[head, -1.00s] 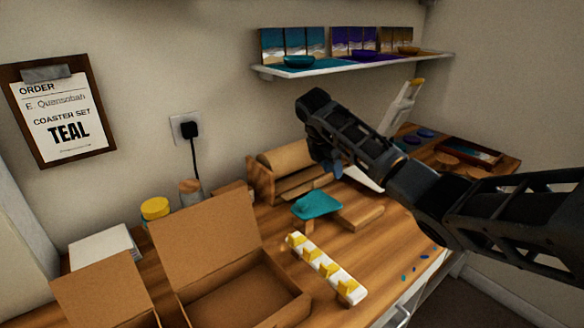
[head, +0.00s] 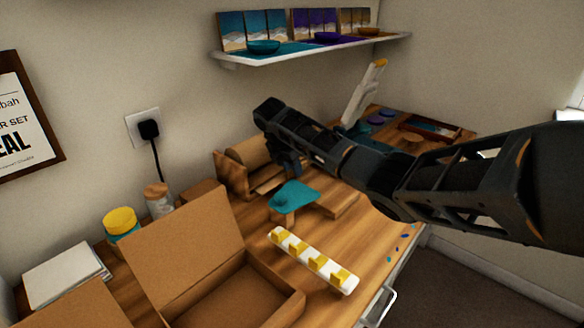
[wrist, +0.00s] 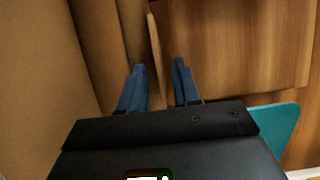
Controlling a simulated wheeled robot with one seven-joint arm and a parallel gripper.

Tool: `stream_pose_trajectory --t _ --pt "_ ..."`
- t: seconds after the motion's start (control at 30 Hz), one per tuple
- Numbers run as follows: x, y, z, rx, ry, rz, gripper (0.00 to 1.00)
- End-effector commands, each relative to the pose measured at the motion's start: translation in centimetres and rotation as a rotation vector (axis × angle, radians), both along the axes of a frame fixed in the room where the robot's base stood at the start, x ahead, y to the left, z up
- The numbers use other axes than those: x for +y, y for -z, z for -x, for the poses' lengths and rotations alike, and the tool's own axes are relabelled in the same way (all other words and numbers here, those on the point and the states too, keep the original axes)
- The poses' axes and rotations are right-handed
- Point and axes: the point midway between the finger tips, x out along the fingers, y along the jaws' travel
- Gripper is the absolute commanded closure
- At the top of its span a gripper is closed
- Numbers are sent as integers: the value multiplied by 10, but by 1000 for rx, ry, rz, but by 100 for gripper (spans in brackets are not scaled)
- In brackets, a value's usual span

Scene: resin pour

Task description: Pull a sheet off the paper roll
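The brown paper roll (head: 247,153) lies in a wooden holder (head: 228,177) at the back of the bench. In the wrist view the brown roll (wrist: 35,90) fills the left side. My gripper (head: 290,172) is just right of the roll, pointing down, and my arm hides part of the roll. In the wrist view my gripper (wrist: 160,75) has its two blue fingers apart. A thin tan edge (wrist: 154,55) runs between the fingers. I cannot tell whether it is the paper's free end or part of the holder. No finger clearly presses on it.
A teal coaster piece (head: 294,196) on a wooden block is close to my gripper. A white strip with yellow pegs (head: 312,262) and an open cardboard box (head: 268,292) are nearer. A wall shelf (head: 335,47) is above. Some wood in front of the roll is bare.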

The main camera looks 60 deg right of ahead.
Motion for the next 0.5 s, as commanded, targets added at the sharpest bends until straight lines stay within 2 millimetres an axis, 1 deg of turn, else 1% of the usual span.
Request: stream_pose_trajectory --t 0.1,0.3,0.37,0.5 --pt "-2 3 0 0 0 0 68" --pt "-2 4 0 -1 0 0 68" --pt "-2 3 0 0 0 0 73" --pt "-2 3 0 -1 0 0 86"
